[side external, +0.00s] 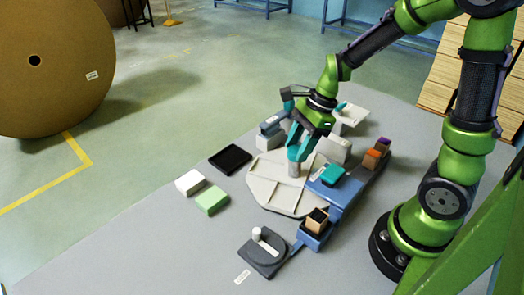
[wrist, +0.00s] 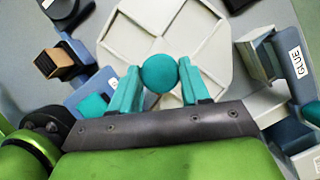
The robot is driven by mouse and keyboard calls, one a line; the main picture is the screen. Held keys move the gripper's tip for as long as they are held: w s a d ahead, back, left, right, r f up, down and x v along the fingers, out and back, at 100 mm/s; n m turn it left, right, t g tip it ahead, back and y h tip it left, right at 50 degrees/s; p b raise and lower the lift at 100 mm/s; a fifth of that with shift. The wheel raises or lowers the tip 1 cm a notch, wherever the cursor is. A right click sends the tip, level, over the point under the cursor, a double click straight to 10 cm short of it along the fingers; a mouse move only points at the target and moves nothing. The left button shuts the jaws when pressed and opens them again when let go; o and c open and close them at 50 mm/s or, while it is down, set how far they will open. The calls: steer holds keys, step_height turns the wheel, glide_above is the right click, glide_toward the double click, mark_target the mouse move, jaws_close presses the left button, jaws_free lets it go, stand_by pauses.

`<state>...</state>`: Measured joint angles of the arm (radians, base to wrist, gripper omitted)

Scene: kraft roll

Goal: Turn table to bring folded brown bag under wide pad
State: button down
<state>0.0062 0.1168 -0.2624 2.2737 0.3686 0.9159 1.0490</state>
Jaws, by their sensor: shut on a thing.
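The turntable (side external: 265,190) is a pale grey, many-sided plate with raised ribs dividing it; it also shows in the wrist view (wrist: 205,25). The compartments I can see look empty. My gripper (side external: 296,155) points down over the turntable, its teal fingers shut on the upright central knob. The knob is a grey post in the side view (side external: 295,170), and its round teal top lies between the fingertips in the wrist view (wrist: 160,72). A brown block with a dark top (side external: 317,221) stands in a blue holder at the front. I cannot clearly pick out the folded bag or the wide pad.
A teal block (side external: 333,174) sits on a blue support overlapping the turntable's right edge. A glue-labelled unit (wrist: 297,62) and pale stands ring the back. A black tray (side external: 230,158), white block (side external: 190,182), green block (side external: 212,200) and dark dial unit (side external: 264,252) lie around.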

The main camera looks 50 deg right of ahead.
steer(key=shift+s+r+m+t+h, duration=0.1)
steer(key=shift+m+t+h, duration=0.35)
steer(key=shift+m, duration=1.25)
steer(key=shift+m+t, duration=0.3)
steer(key=shift+t, duration=0.05)
steer(key=c, duration=0.5)
jaws_free()
steer(key=shift+c, duration=0.2)
steer(key=v, duration=1.6)
steer(key=shift+r, duration=0.4)
steer(key=shift+d, duration=0.15)
